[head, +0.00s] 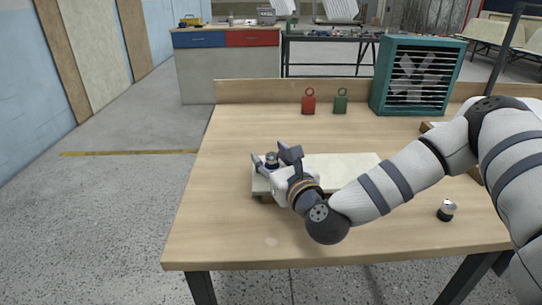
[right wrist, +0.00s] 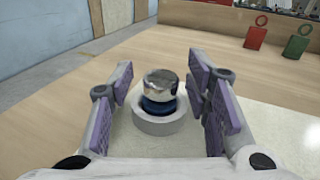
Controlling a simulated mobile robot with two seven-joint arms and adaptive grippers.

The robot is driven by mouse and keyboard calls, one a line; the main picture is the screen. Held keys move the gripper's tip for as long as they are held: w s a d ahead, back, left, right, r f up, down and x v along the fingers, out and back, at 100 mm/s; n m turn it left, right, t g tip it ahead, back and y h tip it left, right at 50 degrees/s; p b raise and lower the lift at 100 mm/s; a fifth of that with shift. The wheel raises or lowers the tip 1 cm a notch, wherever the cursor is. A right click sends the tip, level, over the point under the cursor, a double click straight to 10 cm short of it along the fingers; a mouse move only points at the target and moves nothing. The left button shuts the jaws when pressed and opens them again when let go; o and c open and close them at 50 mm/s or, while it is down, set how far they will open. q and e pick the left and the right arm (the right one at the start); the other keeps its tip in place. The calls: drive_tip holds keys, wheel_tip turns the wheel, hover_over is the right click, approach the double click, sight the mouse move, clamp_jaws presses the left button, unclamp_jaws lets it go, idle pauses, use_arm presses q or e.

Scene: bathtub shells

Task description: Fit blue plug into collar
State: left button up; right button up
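The blue plug (right wrist: 160,91) has a shiny metal top and a blue lower part. It stands upright in the mouth of the pale grey collar (right wrist: 159,123), with a blue band showing above the rim; how deep it sits is hidden. The collar is on a pale board (head: 340,165) on the table. My right gripper (right wrist: 159,97) is open, its purple-padded fingers on either side of the plug with gaps to both sides. In the head view, my right gripper (head: 274,159) is at the board's left end, around the plug (head: 271,159). My left gripper is not in view.
A second metal-topped plug with a dark base (head: 446,210) stands at the table's right. A red ringed block (head: 308,104) and a green one (head: 340,103) stand at the back beside a teal fan box (head: 414,76). The table's left and front are clear.

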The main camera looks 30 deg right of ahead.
drive_tip(key=shift+s, duration=0.1)
drive_tip(key=v, duration=0.7)
drive_tip(key=shift+s, duration=0.15)
idle(0.3)
